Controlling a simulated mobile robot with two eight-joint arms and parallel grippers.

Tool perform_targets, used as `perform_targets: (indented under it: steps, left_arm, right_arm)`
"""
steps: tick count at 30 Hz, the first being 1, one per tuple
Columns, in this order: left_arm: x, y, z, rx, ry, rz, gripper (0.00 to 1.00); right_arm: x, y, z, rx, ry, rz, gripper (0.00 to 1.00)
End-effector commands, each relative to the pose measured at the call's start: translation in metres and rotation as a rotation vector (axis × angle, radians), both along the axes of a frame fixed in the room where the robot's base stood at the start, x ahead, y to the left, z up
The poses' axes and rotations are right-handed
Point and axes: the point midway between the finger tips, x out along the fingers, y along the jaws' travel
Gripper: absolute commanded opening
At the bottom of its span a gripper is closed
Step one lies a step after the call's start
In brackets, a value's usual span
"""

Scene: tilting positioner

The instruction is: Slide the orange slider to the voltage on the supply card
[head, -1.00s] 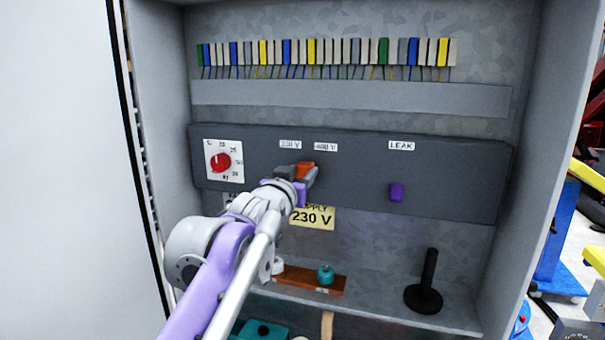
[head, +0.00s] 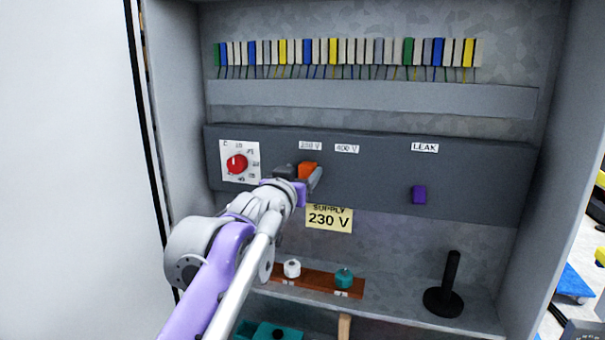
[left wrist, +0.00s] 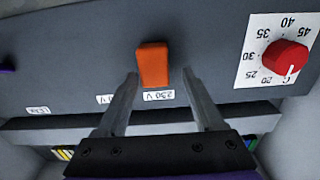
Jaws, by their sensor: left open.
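The orange slider (head: 308,170) is on the dark panel, just below the 230 V label (head: 310,146) and left of the 400 V label (head: 347,149). The yellow supply card (head: 329,218) below the panel reads 230 V. My left gripper (head: 299,176) is at the slider and partly covers its surroundings. In the left wrist view, which is upside down, the slider (left wrist: 153,62) shows at the tips of my open left fingers (left wrist: 147,75), lined up with the 230 V label (left wrist: 158,96). Contact with the fingers cannot be told. My right gripper is not in view.
A red dial (head: 237,164) is left of the slider. A purple switch (head: 419,195) under the LEAK label is to the right. A black post (head: 447,285) and a brown block (head: 318,282) with two knobs are on the shelf below. The panel between slider and switch is clear.

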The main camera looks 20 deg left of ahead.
Motion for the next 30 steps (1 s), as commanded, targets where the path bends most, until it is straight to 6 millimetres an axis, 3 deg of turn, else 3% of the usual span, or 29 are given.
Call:
perform_targets:
  steps: [9, 13, 24, 30]
  left_arm:
    - [-0.001, -0.001, 0.000, 0.000, 0.000, -0.002, 0.75]
    - [-0.011, -0.001, -0.001, 0.000, 0.001, -0.002, 0.75]
    - [-0.080, 0.002, -0.003, 0.000, 0.002, -0.001, 0.75]
    - [-0.104, 0.003, -0.002, 0.001, 0.001, 0.000, 0.75]
  right_arm:
    - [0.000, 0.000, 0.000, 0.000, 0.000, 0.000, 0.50]
    - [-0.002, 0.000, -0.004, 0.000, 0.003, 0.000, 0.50]
    - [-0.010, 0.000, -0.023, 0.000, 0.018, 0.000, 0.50]
    - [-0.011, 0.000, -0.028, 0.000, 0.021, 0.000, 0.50]
